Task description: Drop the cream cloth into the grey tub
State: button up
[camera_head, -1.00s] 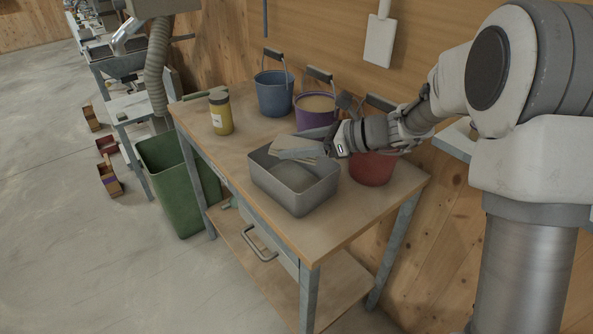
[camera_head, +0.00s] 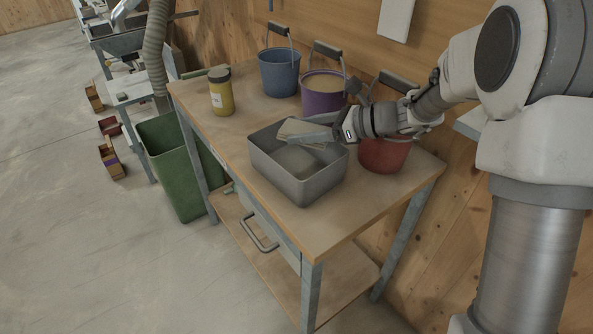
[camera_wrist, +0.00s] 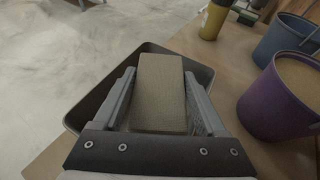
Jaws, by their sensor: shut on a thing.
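The cream cloth (camera_head: 297,128) is a flat, folded pad held between the fingers of my gripper (camera_head: 318,139). In the wrist view the cloth (camera_wrist: 160,90) lies lengthwise between the two fingers (camera_wrist: 162,98). The grey tub (camera_head: 302,190) is an open, rectangular metal box on the bench. My gripper reaches in from the right and holds the cloth above the tub's back part. The tub's dark rim (camera_wrist: 88,104) shows around the cloth in the wrist view. A paler rounded patch shows on the tub's bottom; I cannot tell what it is.
A green bin (camera_head: 178,168) stands on the floor at left. The bench front is clear.

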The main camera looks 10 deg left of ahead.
jog(key=shift+f+b, duration=0.4)
jog(key=shift+f, duration=0.5)
jog(key=o, duration=1.3)
jog(key=shift+r, duration=0.1)
